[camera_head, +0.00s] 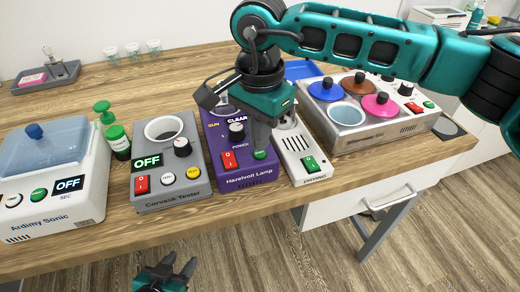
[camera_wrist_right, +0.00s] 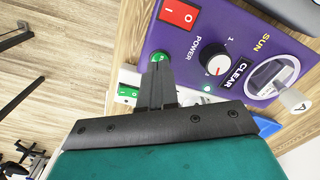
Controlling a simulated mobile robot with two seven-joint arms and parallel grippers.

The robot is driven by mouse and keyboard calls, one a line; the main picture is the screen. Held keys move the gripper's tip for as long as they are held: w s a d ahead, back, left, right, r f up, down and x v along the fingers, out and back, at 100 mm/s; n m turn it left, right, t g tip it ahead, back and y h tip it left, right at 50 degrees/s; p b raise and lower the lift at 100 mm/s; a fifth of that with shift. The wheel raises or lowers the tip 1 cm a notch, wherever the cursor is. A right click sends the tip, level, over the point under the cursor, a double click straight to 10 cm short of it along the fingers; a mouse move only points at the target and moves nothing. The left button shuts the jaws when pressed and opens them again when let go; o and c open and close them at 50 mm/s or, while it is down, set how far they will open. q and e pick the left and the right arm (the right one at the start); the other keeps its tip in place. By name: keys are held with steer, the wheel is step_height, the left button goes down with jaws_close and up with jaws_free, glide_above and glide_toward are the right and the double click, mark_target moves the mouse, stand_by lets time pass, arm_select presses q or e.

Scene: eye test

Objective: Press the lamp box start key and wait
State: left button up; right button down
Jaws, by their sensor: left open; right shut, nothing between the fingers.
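The purple lamp box (camera_head: 262,175), marked Hazelvolt Lamp, stands on the wooden bench. It has a red rocker switch (camera_head: 228,160), a power knob (camera_head: 236,131) and a round green key (camera_head: 260,154) at its front right. My right gripper (camera_head: 257,148) is shut and empty, pointing down with its tips at the green key. In the right wrist view the fingertips (camera_wrist_right: 158,66) partly cover the green key (camera_wrist_right: 159,56); whether they touch or press it I cannot tell. My left gripper (camera_head: 168,268) is open and empty, below the bench's front edge.
A grey tester (camera_head: 172,190) with an OFF display stands left of the lamp box. A white device (camera_head: 300,150) with a green switch stands close on its right. Further out are a sonic bath (camera_head: 50,215), a green-capped bottle (camera_head: 118,140) and a bath with coloured lids (camera_head: 375,130).

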steer(key=shift+f, duration=0.1)
steer(key=shift+f+b, duration=0.75)
steer(key=shift+f, duration=0.05)
stand_by(0.3)
steer(key=shift+r, duration=0.1)
step_height(320, 180, up, 8)
steer(key=p, duration=0.4)
stand_by(0.6)
stand_by(0.4)
